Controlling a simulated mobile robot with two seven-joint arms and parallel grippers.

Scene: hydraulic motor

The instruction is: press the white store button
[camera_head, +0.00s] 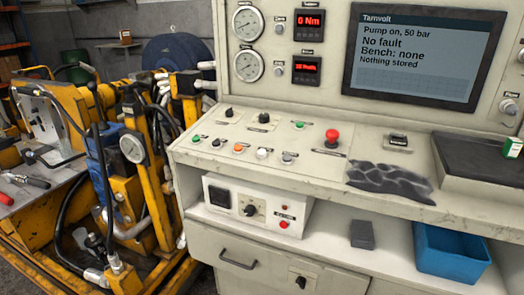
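The white button (262,153) is in the front row of controls on the sloped cream panel (213,161). An orange button (239,148) is to its left and a grey or dark control (288,158) to its right. The labels are too small to read. The screen (420,48) above reads "Pump on, 50 bar", "No fault", "Bench: none" and "Nothing stored". Neither of my grippers shows in this view, and nothing covers the white button.
A red mushroom button (332,136) stands up behind and right of the white button. A dark crumpled cloth (390,179) lies further right. A yellow hydraulic rig (160,205) stands close on the left. A blue bin (450,256) sits on the lower shelf.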

